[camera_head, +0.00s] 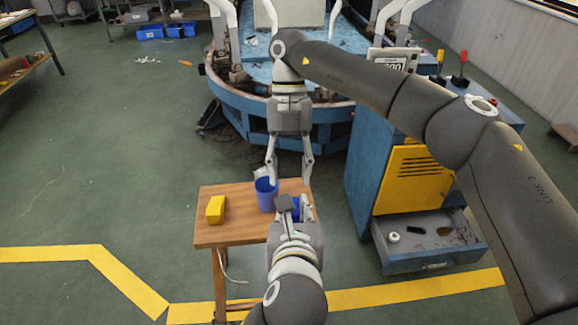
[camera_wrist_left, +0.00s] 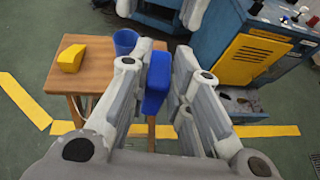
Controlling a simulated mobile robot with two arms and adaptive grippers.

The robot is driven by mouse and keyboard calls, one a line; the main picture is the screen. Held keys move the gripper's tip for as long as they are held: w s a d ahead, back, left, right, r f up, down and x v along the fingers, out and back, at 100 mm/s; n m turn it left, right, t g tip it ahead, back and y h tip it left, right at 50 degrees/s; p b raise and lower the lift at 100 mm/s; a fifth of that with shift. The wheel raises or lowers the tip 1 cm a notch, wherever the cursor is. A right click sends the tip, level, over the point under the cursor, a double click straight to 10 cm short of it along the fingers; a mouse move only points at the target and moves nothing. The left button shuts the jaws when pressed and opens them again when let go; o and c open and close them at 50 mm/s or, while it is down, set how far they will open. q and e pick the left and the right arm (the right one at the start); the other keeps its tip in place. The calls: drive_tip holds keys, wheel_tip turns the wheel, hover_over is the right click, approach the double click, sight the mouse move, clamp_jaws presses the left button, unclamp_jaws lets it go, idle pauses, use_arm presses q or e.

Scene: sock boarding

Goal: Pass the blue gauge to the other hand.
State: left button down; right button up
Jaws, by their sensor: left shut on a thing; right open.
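The blue gauge (camera_head: 297,206) is a blue block, mostly hidden in the head view behind my left gripper (camera_head: 295,210). In the left wrist view the gauge (camera_wrist_left: 157,82) stands upright between the fingers of my left gripper (camera_wrist_left: 158,88), which is shut on it. It is held above the table's right part. My right gripper (camera_head: 289,180) hangs pointing down, open and empty, just beyond the left gripper and apart from the gauge. Its two fingers show at the top of the left wrist view (camera_wrist_left: 160,10).
A wooden table (camera_head: 222,235) bears a yellow block (camera_head: 215,209) at left and a blue cup (camera_head: 266,197) near the right gripper's left finger. A blue cabinet (camera_head: 365,165) with an open drawer (camera_head: 425,262) stands right. A large blue machine (camera_head: 240,100) is behind.

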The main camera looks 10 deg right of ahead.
drive_tip(key=x, duration=1.1)
drive_tip(key=shift+s+f, duration=0.2)
drive_tip(key=shift+f, duration=0.15)
drive_tip(key=shift+c, duration=0.4)
clamp_jaws()
use_arm(q)
drive_tip(key=c, duration=1.3)
unclamp_jaws()
drive_tip(key=shift+d, duration=0.1)
drive_tip(key=shift+o, duration=0.2)
